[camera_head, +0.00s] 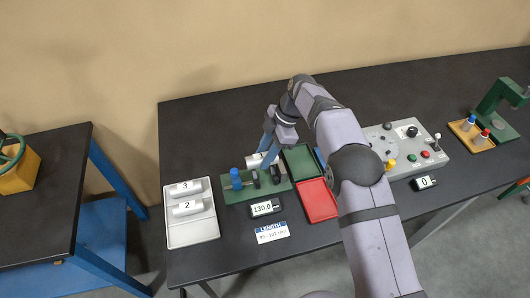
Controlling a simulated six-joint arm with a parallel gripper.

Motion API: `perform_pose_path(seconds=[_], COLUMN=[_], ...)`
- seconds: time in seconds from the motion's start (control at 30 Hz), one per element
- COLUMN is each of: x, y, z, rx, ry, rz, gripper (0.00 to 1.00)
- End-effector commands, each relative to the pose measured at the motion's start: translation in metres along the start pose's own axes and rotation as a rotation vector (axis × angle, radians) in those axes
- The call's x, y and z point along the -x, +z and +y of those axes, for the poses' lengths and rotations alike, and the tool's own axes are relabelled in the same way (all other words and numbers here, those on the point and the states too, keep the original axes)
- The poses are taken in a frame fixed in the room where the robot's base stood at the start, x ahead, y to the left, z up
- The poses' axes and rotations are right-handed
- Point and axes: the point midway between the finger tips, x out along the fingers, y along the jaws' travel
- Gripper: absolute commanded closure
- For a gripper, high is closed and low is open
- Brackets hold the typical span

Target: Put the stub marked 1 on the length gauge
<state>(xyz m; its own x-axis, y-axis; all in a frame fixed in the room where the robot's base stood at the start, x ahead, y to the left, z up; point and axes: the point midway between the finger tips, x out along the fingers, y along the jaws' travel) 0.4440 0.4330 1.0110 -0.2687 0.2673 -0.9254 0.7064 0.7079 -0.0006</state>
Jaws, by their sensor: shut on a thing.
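My gripper (265,152), with blue fingers, is over the back of the green length gauge (240,194). It is shut on a pale stub (253,160); its mark cannot be read here, and it is partly hidden by the fingers. The gauge has a blue knob at its left and dark upright discs on its base. I cannot tell whether the stub touches the gauge. The gauge's display (265,208) reads 130.0. Stubs marked 3 (186,188) and 2 (187,208) lie in the pale tray (194,234) at the left.
A green tray (301,160) and a red tray (317,202) lie right of the gauge, partly behind my arm. A LENGTH card (272,232) lies in front. A grey control panel (408,148) with buttons and a display reading 0 (424,183) stand further right.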

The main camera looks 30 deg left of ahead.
Motion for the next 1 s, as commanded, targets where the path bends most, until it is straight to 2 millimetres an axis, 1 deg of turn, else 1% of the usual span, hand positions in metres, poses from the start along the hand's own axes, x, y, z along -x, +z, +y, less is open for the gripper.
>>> perform_pose_path(seconds=[0.03, 0.2, 0.4, 1.0], x=[-0.006, -0.018, -0.026, -0.029], y=[0.002, 0.007, 0.011, 0.012], z=[0.0, 0.0, 0.0, 0.001], rx=[0.0, 0.0, -0.001, -0.001], ry=[0.0, 0.002, 0.002, 0.003], rz=[0.001, 0.0, 0.0, 0.0], gripper=[1.0, 1.0, 1.0, 1.0])
